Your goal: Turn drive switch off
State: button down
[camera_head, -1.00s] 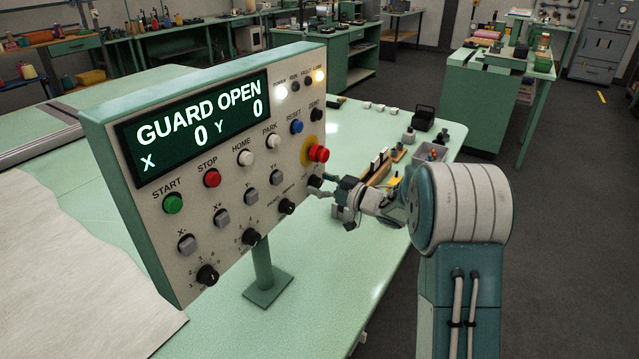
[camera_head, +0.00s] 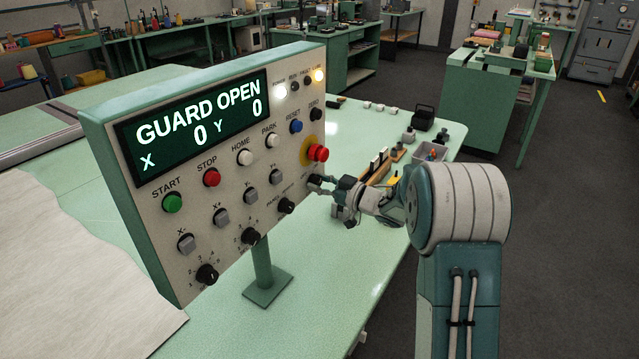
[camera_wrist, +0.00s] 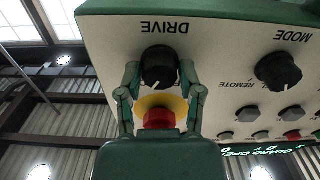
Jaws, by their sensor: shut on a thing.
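The drive switch is a black rotary knob (camera_wrist: 160,66) under the label DRIVE, seen upside down in the wrist view. My gripper (camera_wrist: 160,76) has a finger on each side of the knob and is shut on it. The panel display (camera_head: 200,125) reads GUARD OPEN, X 0, Y 0.
A red mushroom button (camera_head: 318,153) with a yellow collar sits just above the drive switch, close to my gripper. The mode knob (camera_wrist: 278,70) is beside it. The panel stands on a post on a green table (camera_head: 320,270). Small items and a grey bin (camera_head: 430,152) lie behind my arm.

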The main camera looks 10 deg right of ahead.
jog(key=n, duration=0.6)
jog(key=shift+n, duration=0.4)
jog(key=n, duration=0.5)
jog(key=shift+a+f+n, duration=0.1)
jog(key=shift+n, duration=0.6)
jog(key=shift+f, duration=0.1)
jog(key=shift+c, duration=1.2)
grip_release()
jog(key=shift+a, duration=0.1)
jog(key=v, duration=1.2)
